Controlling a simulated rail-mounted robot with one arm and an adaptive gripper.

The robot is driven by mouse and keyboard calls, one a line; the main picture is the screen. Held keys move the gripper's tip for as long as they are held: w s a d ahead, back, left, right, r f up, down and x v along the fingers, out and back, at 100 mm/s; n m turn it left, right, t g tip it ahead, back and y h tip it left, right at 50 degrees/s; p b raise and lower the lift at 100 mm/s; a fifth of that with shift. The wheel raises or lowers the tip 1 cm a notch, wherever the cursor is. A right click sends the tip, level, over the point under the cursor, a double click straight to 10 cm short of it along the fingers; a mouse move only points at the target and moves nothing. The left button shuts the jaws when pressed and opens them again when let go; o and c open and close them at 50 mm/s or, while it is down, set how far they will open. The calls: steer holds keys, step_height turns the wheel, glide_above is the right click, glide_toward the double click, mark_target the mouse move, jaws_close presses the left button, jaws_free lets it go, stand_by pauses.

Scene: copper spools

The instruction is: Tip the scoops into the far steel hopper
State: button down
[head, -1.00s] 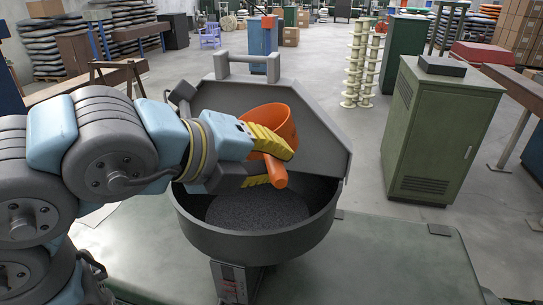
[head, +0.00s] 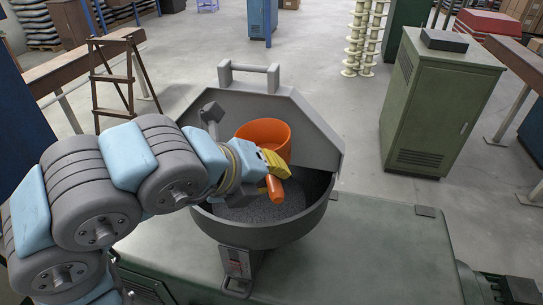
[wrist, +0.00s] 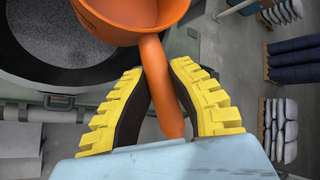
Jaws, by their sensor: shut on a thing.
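An orange scoop (head: 264,136) is held by its handle in my gripper (head: 271,172), above the round dark steel hopper (head: 262,236). In the wrist view my gripper's yellow fingers (wrist: 157,95) are shut around the orange handle (wrist: 158,80), and the scoop's cup (wrist: 130,18) is at the top. The hopper holds dark grey granules (head: 262,207), which also show in the wrist view (wrist: 75,30). Its hinged lid (head: 270,108) stands open behind the scoop.
The hopper stands on a green machine bed (head: 390,240). A green cabinet (head: 435,105) stands at the right, with cream spools (head: 362,40) behind it. A wooden trestle (head: 118,75) is at the left. Grey floor is clear between them.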

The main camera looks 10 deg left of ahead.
steer(key=shift+g+y+p, duration=0.4)
steer(key=shift+p, duration=1.6)
steer(key=shift+m+y+p, duration=0.3)
steer(key=shift+p, duration=0.7)
step_height(320, 180, up, 2)
steer(key=shift+p, duration=0.8)
steer(key=shift+r, duration=0.9)
